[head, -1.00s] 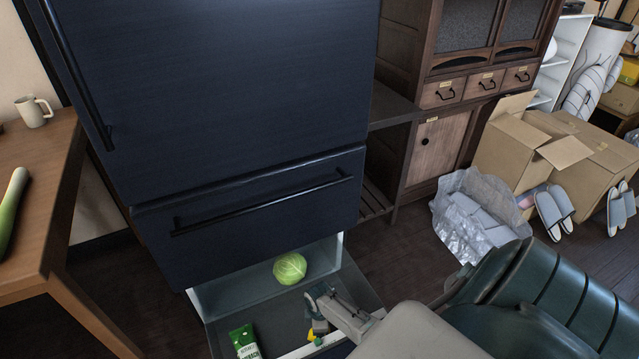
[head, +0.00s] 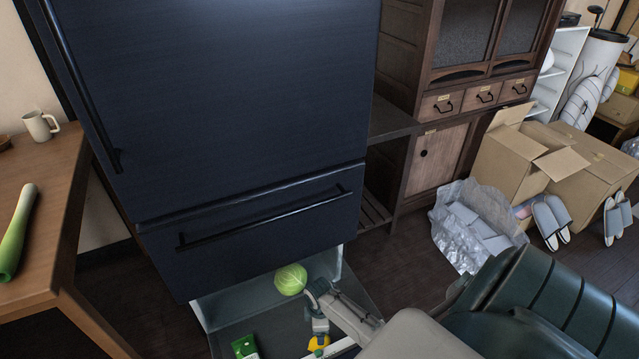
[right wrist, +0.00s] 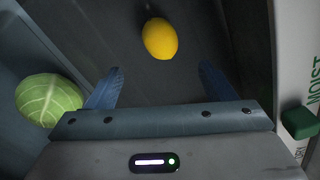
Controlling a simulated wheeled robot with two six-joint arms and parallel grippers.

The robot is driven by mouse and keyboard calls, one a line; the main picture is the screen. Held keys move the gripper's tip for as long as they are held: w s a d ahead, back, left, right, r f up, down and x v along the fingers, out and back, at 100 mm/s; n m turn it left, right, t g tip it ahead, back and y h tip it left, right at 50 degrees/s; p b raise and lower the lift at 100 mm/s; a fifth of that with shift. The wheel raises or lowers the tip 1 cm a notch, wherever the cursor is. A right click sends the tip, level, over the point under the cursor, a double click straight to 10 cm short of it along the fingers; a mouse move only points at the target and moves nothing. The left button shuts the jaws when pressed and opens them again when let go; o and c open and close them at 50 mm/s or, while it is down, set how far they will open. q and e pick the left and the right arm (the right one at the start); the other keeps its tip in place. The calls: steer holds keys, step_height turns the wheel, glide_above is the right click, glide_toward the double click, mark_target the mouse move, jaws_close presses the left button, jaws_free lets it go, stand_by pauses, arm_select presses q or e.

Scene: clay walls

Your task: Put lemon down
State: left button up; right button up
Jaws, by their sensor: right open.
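The yellow lemon (head: 319,342) lies in the open bottom drawer (head: 225,337) of the dark fridge. It also shows in the right wrist view (right wrist: 160,38), resting on the drawer's dark floor. My right gripper (head: 320,326) is over the drawer, close to the lemon. In the right wrist view its two blue fingers (right wrist: 159,86) are spread apart with nothing between them, and the lemon sits just beyond their tips, apart from both. My left gripper is not in view.
A green cabbage (head: 290,279) lies in the drawer beside my right arm, left of the fingers in the wrist view (right wrist: 49,99). A wooden table (head: 50,240) holds a leek (head: 17,230) and mug (head: 40,126).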

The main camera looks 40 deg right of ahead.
steer(key=a+r+m+t+y, duration=0.1)
steer(key=a+r+m+t, duration=0.2)
steer(key=a+r+t, duration=0.65)
steer(key=s+a+r+m+t, duration=0.1)
steer(key=s+r+m, duration=0.1)
steer(key=r, duration=0.6)
steer(key=s+a+r+m+t, duration=0.1)
steer(key=s+r, duration=0.3)
steer(key=r, duration=0.5)
steer(key=s+a+r+m+t, duration=0.1)
steer(key=s+a+r+m, duration=0.2)
steer(key=r, duration=0.5)
steer(key=shift+s+r+m+y, duration=0.3)
steer(key=shift+s+r+m, duration=0.1)
steer(key=shift+m, duration=0.2)
